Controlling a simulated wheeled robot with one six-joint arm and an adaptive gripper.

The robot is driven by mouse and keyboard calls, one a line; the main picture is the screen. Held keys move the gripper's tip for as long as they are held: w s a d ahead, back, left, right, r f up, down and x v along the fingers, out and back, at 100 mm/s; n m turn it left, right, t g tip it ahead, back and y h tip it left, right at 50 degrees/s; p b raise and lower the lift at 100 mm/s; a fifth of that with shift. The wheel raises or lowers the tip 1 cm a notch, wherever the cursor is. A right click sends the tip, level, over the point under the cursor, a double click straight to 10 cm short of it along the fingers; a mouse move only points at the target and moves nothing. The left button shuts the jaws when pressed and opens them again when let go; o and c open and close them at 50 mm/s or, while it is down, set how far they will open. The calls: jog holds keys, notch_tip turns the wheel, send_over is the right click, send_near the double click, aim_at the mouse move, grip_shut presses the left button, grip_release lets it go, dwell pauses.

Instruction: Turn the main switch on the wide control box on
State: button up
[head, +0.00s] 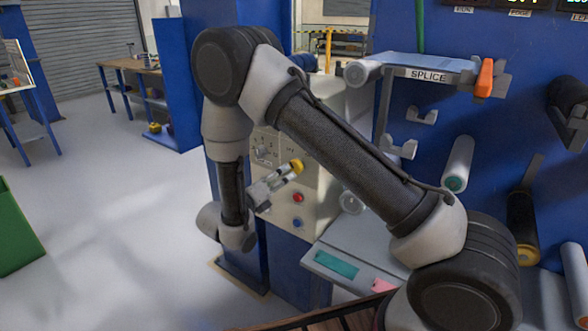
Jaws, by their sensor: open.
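The wide control box (316,205) is cream-coloured and stands on a blue base, partly hidden behind my arm. Its front carries a dial (262,152) with markings, a red button (297,198) and a blue button (297,222). A yellow part (297,165), apparently the main switch, shows at my fingertips. Its setting is not readable. My gripper (284,176) is open in front of the box and points up and right at the yellow part. I cannot tell whether the fingers touch it or stand around it.
A grey ledge (335,285) with a teal patch and a pink patch lies right of the box. A shelf marked SPLICE (428,66) and several rollers (458,165) are on the blue machine. A green bin (16,225) stands left. The floor between is free.

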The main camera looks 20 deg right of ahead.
aim_at(294, 169)
jog(key=x, duration=0.7)
jog(key=shift+w+f, duration=0.25)
jog(key=shift+w, duration=0.1)
jog(key=c, duration=1)
